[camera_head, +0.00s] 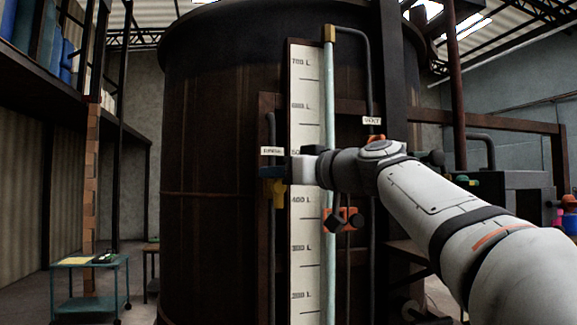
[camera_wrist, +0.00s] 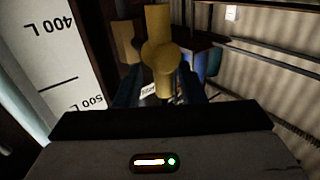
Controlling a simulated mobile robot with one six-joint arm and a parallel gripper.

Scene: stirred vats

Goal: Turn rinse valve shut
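A yellow valve (camera_head: 274,190) sits on a thin dark pipe left of the white level scale, under a small white label (camera_head: 272,151) too small to read surely. In the wrist view the yellow valve body (camera_wrist: 160,55) is straight ahead, its rounded middle facing me. My gripper (camera_head: 281,171) is at the valve, reaching in from the right. In the wrist view its dark fingers (camera_wrist: 160,88) stand apart, one on each side below the yellow body. I see no clear contact. The valve's handle is mostly hidden by the gripper.
The level scale (camera_head: 304,230) and a pale sight tube (camera_head: 329,100) run up the big dark vat (camera_head: 215,130) close beside my gripper. An orange valve (camera_head: 342,219) with dark knobs is lower right. A blue-green cart (camera_head: 92,303) stands at the left.

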